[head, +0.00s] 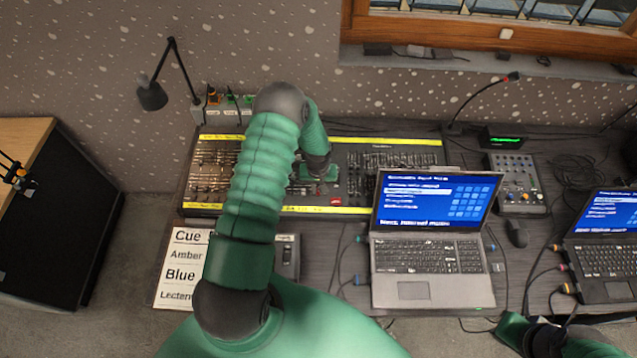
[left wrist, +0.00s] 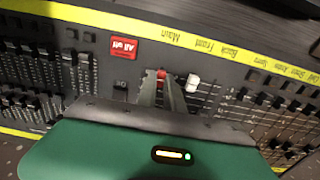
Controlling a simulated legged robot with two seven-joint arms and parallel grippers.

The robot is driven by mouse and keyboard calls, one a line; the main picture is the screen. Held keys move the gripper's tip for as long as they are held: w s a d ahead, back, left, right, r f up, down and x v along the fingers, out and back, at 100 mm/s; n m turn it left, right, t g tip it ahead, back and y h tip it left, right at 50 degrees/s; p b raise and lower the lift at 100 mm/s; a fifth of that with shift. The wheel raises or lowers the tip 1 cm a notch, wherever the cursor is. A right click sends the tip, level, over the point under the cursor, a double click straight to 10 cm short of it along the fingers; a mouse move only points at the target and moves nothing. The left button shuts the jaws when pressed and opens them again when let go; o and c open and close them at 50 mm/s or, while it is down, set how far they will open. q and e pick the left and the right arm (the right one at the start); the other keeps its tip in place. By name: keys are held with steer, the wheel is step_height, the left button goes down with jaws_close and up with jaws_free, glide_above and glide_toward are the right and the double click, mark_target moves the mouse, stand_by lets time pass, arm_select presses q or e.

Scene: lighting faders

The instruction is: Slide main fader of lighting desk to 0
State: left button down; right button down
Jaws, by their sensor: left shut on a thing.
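The lighting desk (head: 395,141) lies on the table with yellow label strips along its long edges. In the left wrist view the desk appears upside down, with the "Main" label (left wrist: 181,38) on the strip. A red fader knob (left wrist: 161,74) sits below that label, beside a white fader knob (left wrist: 193,80). My left gripper (left wrist: 163,88) is shut on the red knob, its grey fingers on either side; they hide part of the slot. In the head view my left gripper (head: 318,176) is over the desk's middle, partly hidden by my arm.
A red "All off" button (left wrist: 124,47) is close beside the fingers. Many other faders flank them. An open laptop (head: 425,250) overlaps the desk's front right. A cue sheet (head: 178,266) lies in front. A lamp (head: 153,95) stands at the back left.

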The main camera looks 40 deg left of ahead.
arm_select(q)
steer(key=shift+s+d, duration=0.15)
steer(key=c, duration=1.7)
jaws_free()
steer(key=shift+r, duration=0.1)
steer(key=shift+r+p, duration=1)
steer(key=shift+r, duration=0.2)
